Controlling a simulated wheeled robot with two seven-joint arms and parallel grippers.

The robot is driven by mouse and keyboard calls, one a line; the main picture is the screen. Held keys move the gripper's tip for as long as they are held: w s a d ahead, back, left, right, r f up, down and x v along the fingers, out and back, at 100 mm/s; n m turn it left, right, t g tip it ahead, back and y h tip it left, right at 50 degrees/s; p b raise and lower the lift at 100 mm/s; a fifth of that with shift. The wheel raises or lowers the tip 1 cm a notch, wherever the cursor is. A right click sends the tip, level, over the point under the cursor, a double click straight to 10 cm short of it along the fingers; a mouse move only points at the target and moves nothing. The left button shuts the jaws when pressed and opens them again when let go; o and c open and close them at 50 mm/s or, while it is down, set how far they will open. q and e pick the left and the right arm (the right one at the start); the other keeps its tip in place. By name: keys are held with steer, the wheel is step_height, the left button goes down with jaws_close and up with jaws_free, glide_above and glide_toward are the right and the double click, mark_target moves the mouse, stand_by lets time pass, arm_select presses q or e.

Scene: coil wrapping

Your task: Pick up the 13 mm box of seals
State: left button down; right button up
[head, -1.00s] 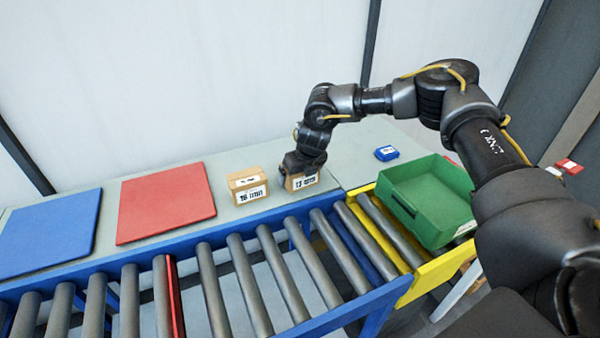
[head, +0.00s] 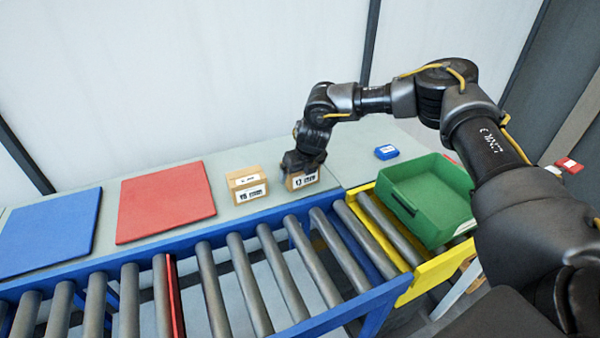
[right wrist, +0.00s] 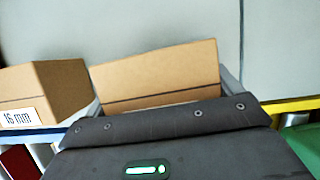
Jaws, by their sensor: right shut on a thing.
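The 13 mm box of seals (head: 304,181) is a small brown carton with a white label on its front, at the back edge of the conveyor. My right gripper (head: 302,163) is over it from above and shut on it. In the right wrist view the carton (right wrist: 160,75) sits between the jaws, its lower part hidden by the gripper body. I cannot tell whether it touches the table. A similar 16 mm box (head: 247,185) stands just to its left and also shows in the right wrist view (right wrist: 45,90). My left gripper is not in view.
A red mat (head: 165,202) and a blue mat (head: 50,232) lie to the left. A roller conveyor (head: 205,290) runs in front. A green tray (head: 430,195) is at the right, on the yellow-framed section (head: 425,272). A small blue box (head: 386,153) lies behind it.

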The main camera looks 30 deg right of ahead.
steer(key=shift+w+r, duration=0.1)
steer(key=shift+r, duration=0.65)
steer(key=shift+r+b, duration=0.3)
steer(key=shift+r, duration=0.45)
steer(key=s+r+b, duration=0.1)
steer(key=s+r, duration=0.9)
steer(key=s, duration=0.4)
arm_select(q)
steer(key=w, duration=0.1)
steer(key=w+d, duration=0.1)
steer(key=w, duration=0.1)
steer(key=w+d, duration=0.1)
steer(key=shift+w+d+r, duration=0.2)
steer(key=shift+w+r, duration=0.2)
arm_select(e)
steer(key=s+a+f+n+g, duration=0.2)
steer(key=s+a+n+g, duration=0.2)
steer(key=n, duration=1.4)
steer(key=s+a+f+n+g, duration=0.3)
steer(key=s+a+n+g, duration=0.1)
steer(key=n, duration=1.3)
steer(key=shift+a+f+n+g, duration=0.15)
steer(key=shift+a+n+g, duration=0.3)
steer(key=shift+a, duration=0.4)
